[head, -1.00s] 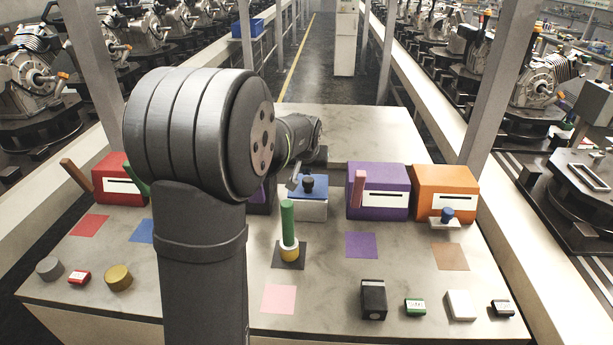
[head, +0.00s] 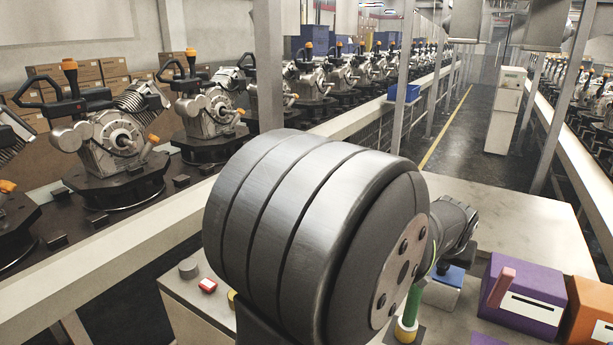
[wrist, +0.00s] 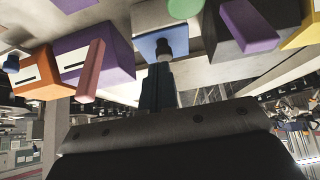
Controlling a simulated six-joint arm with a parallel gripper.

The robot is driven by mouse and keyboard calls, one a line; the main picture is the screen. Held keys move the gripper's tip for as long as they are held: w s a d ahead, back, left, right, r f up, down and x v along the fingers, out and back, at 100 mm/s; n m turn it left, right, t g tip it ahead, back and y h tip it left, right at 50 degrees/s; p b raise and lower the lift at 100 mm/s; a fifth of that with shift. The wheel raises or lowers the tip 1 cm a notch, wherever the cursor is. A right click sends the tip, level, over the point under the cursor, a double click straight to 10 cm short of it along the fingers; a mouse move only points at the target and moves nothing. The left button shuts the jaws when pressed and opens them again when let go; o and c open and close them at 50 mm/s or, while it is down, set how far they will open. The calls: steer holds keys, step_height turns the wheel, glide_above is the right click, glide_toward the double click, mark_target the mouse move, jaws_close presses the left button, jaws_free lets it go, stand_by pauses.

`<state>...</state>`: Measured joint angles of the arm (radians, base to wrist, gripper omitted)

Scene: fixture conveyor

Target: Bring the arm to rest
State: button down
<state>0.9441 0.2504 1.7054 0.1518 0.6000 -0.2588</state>
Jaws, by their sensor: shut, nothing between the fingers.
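My arm's large dark joint fills the lower middle of the head view and hides much of the table. In the wrist view my gripper (wrist: 159,85) shows as closed dark fingers with nothing held. Its tips point toward a blue-topped box (wrist: 180,40) with a dark knob (wrist: 164,50); I cannot tell whether they touch it. This box shows partly in the head view (head: 443,290), just past my arm, where the fingers are hidden.
Beyond the box stand a purple box (head: 528,292) with a pink bar and an orange box (head: 590,309). A green cylinder (head: 411,305) stands in a white and yellow holder close to my arm. The table behind the boxes (head: 540,225) is bare.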

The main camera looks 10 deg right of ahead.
steer(key=w+d+f, duration=0.1)
steer(key=w+d, duration=0.1)
steer(key=w+d+f, duration=0.1)
steer(key=w+d, duration=0.1)
steer(key=w+d+f, duration=0.1)
steer(key=w+d, duration=0.2)
steer(key=shift+f, duration=0.4)
steer(key=shift+s+a+f, duration=0.15)
steer(key=shift+f, duration=0.65)
